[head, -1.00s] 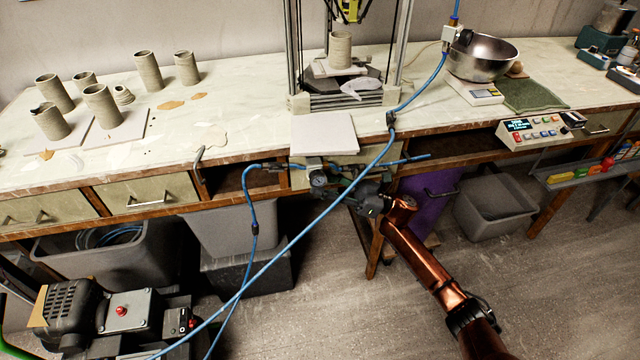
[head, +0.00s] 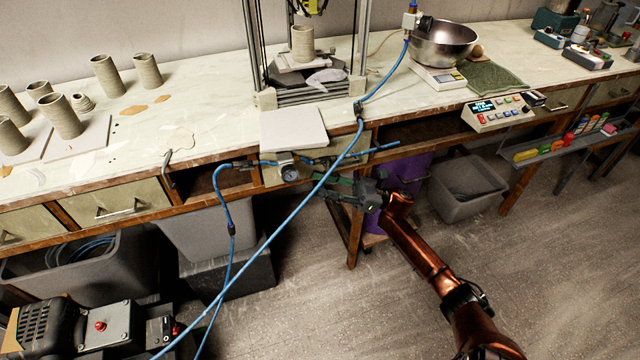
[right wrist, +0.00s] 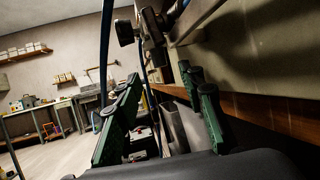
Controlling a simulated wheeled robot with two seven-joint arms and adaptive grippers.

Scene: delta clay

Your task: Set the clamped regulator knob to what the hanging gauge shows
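A small round dial gauge (head: 290,174) sits at the front edge of the bench, below a silvery round part (head: 284,158) of the regulator, with blue hose beside it. The dial reading is too small to make out. My right gripper (head: 326,187) is just right of and slightly below the gauge, apart from it, its green fingers spread and empty. In the right wrist view the two fingers (right wrist: 165,85) stand apart, with dark fittings (right wrist: 150,35) above and beyond them. A white-and-dark fitting (head: 412,20) hangs on the blue hose by the bowl; I cannot tell its dial. My left gripper is out of view.
A blue hose (head: 270,246) runs diagonally across the front, close to my right gripper. A white board (head: 294,128) lies on the bench above the regulator. A purple object (head: 405,175) and a grey bin (head: 466,187) stand below the bench.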

